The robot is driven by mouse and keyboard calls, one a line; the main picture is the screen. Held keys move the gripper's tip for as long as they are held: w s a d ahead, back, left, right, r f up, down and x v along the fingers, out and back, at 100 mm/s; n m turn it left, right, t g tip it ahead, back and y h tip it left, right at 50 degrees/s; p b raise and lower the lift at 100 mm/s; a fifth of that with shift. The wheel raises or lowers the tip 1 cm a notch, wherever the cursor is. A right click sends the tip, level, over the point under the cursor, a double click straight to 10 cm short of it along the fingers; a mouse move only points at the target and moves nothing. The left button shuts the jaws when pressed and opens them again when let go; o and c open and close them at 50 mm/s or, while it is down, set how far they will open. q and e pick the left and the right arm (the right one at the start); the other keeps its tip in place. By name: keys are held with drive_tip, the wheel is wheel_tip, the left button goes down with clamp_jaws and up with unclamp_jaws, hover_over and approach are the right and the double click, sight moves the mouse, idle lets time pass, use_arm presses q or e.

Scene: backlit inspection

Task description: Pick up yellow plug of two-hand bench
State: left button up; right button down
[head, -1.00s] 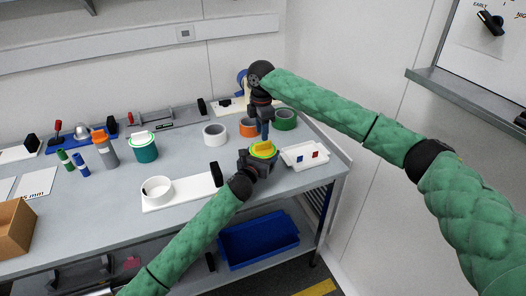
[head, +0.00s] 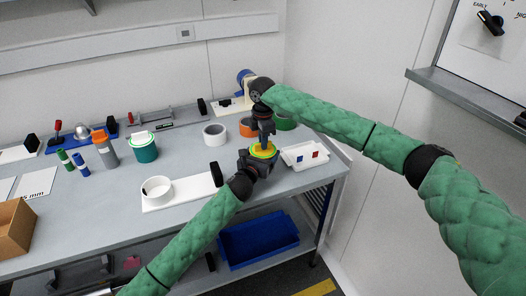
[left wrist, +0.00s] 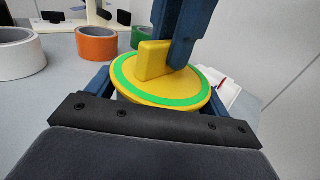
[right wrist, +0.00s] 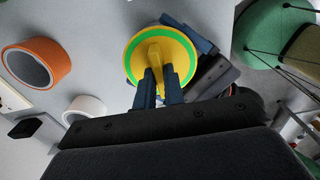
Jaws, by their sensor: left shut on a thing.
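The yellow plug (head: 262,151) is a round yellow body with a green ring on its top face and a raised yellow bar across it. It also shows in the left wrist view (left wrist: 140,84) and the right wrist view (right wrist: 160,50). My left gripper (head: 260,160) is shut on its sides and holds it near the bench's front right. My right gripper (right wrist: 160,86) comes down from above, with its fingers apart on either side of the raised bar. Whether the fingers touch the bar I cannot tell. The plug's underside is hidden.
A white tray (head: 293,163) with small red and blue pieces stands close on the right. White (head: 214,140), orange (head: 246,132) and green (head: 285,126) rings lie behind. A teal cup (head: 146,154) and a white board (head: 172,203) are to the left.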

use_arm(q)
drive_tip(key=shift+f, duration=0.3)
use_arm(e)
wheel_tip(320, 180, up, 10)
idle(0.5)
use_arm(q)
drive_tip(key=o, duration=0.9)
drive_tip(key=shift+c, duration=0.2)
drive_tip(key=shift+o, duration=1)
drive_tip(key=shift+r, duration=0.1)
use_arm(e)
drive_tip(key=shift+w+f, duration=0.1)
